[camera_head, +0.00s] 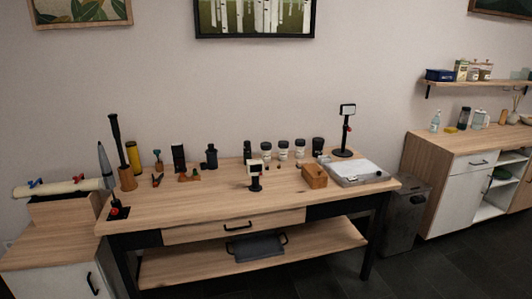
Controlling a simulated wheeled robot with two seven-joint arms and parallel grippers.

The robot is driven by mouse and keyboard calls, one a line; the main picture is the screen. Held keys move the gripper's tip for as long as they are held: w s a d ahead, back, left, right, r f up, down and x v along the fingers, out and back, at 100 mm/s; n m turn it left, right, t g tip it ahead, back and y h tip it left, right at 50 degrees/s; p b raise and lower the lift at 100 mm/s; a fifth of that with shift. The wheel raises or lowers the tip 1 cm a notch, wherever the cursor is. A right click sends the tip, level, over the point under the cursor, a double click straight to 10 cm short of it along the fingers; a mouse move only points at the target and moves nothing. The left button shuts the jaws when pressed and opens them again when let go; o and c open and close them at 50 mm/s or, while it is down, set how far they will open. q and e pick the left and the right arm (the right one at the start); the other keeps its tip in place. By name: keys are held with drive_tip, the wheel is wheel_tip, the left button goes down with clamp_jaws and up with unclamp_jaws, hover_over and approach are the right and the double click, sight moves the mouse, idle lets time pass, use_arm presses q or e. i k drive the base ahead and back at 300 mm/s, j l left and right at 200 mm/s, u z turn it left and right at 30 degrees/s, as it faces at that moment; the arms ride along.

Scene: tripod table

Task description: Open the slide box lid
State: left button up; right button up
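A small wooden box (314,176) sits on the right half of the wooden table (205,206); it may be the slide box, but it is too small for me to tell. Its top looks closed, and I cannot make out a lid seam. A flat white-topped grey case or tray (355,172) lies just right of it, and I cannot tell whether that has a lid. Neither of my grippers shows in the head view.
A small black-and-white device (255,174) stands left of the wooden box. A tall black stand (346,130) is behind the white-topped case. Several jars line the table's back. The table's front middle is clear. A grey bin (402,207) stands right of the table.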

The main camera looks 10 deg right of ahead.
sight(314, 173)
drive_tip(key=i+l+z, duration=0.15)
drive_tip(key=i, duration=0.5)
drive_tip(key=i+l+z, duration=0.1)
drive_tip(key=i, duration=0.6)
drive_tip(key=i+l+u, duration=0.15)
drive_tip(key=l, duration=0.2)
drive_tip(key=i+l+u, duration=0.3)
drive_tip(key=l, duration=0.45)
drive_tip(key=i+l+u, duration=0.15)
drive_tip(key=l, duration=0.25)
drive_tip(key=i+l+u, duration=0.15)
drive_tip(key=l, duration=0.3)
drive_tip(key=i+l+u, duration=0.2)
drive_tip(key=l, duration=0.25)
